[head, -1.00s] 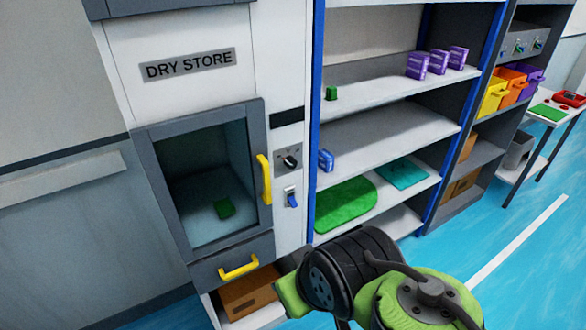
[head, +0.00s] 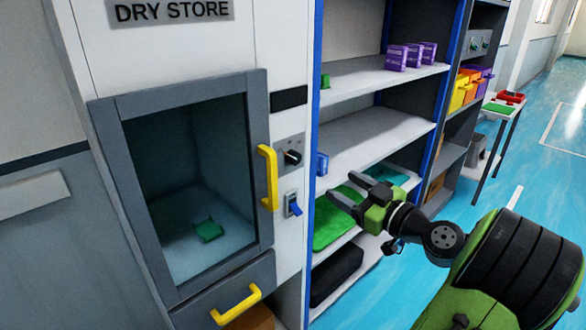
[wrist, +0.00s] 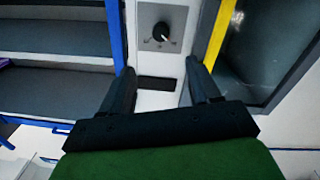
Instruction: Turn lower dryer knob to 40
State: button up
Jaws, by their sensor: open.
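The dryer is the white and grey cabinet marked DRY STORE (head: 172,11). Its black knob (head: 293,157) sits on a small grey plate right of the glass door, above a blue switch (head: 293,204). In the wrist view the knob (wrist: 161,32) appears beyond and between the fingers, with a light pointer; the scale marks are too small to read. My gripper (head: 343,190) is open and empty, right of the knob, in front of the shelves and apart from the panel. It also shows in the wrist view (wrist: 160,88).
A yellow door handle (head: 268,178) sticks out just left of the knob. A blue shelf post (head: 312,150) stands to its right. The shelves hold purple boxes (head: 397,57), a blue box (head: 322,164) and a green mat (head: 332,222). A green item (head: 208,230) lies behind the glass.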

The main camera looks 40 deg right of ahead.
aim_at(297, 160)
jog(key=w+p, duration=0.1)
jog(key=w, duration=1.4)
jog(key=shift+c, duration=0.2)
jog(key=c, duration=1)
